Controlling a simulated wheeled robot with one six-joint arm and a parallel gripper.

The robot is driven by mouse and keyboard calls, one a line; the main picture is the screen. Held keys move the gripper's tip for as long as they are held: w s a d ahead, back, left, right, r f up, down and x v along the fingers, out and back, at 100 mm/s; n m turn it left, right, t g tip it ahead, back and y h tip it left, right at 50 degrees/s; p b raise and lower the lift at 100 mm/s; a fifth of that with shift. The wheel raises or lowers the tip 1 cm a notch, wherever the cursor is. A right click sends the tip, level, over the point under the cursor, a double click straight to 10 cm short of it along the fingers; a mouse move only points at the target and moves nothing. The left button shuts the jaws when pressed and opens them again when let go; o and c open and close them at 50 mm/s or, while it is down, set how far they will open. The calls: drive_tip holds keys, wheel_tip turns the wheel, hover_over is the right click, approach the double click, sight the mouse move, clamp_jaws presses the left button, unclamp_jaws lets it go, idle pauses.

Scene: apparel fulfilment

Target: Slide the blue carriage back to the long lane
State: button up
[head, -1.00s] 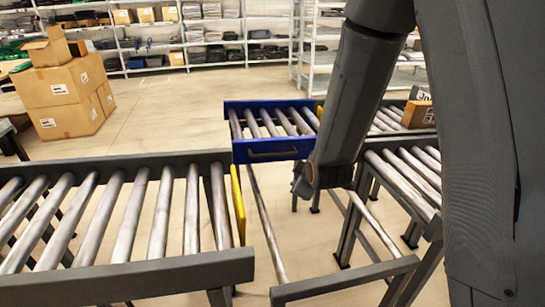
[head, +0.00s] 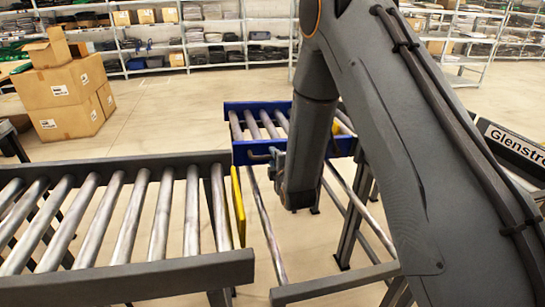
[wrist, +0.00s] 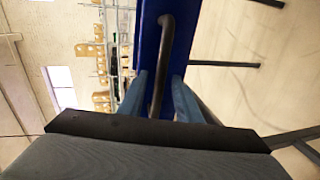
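The blue carriage (head: 241,151), a blue frame with metal rollers, stands at the far end of the cross rails (head: 262,222). Its dark bar handle (head: 258,156) faces the near side. The long roller lane (head: 135,268) lies at the near left, nearer than the carriage and out of line with it. My gripper (head: 277,160) is at the handle. In the wrist view my two blue-grey fingers (wrist: 160,95) stand on either side of the handle (wrist: 166,45), with the blue carriage panel (wrist: 147,35) beyond. A gap seems to show between fingers and handle. My arm hides the carriage's right part.
A yellow plate (head: 238,205) stands at the right end of the long lane. Cardboard boxes (head: 62,88) are stacked at the back left, and stocked shelves (head: 215,35) line the back. My arm covers the right side. Open floor lies behind the carriage.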

drive_tip(key=shift+x, duration=0.85)
clamp_jaws()
